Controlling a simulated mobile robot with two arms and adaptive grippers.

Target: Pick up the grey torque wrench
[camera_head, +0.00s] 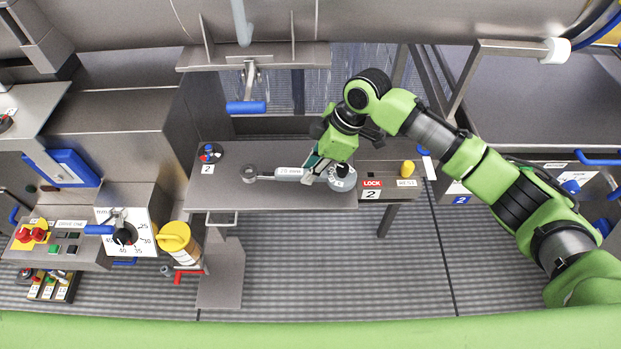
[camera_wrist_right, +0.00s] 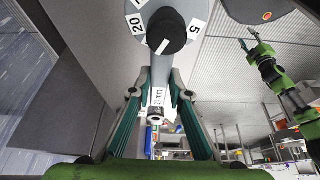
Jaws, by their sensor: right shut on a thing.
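The grey torque wrench (camera_head: 287,173) is at the metal shelf, lying flat or just above it; I cannot tell which. Its ring end (camera_head: 249,174) points left and its round dial (camera_head: 342,180) is at the right. My right gripper (camera_head: 313,168) is shut on the wrench's handle beside the dial. In the right wrist view the fingers of my right gripper (camera_wrist_right: 160,80) close around the handle, with the numbered dial (camera_wrist_right: 143,28) above them. A small green arm at the right of that view appears to be my left one, its gripper (camera_wrist_right: 248,40) too small to judge.
The shelf (camera_head: 215,195) also carries a small knob marked 2 (camera_head: 208,153) at the left. A yellow knob (camera_head: 407,168) stands near the LOCK and REST labels at the right. A blue-handled lever (camera_head: 246,107) hangs behind. A yellow-lidded container (camera_head: 176,240) stands at the lower left.

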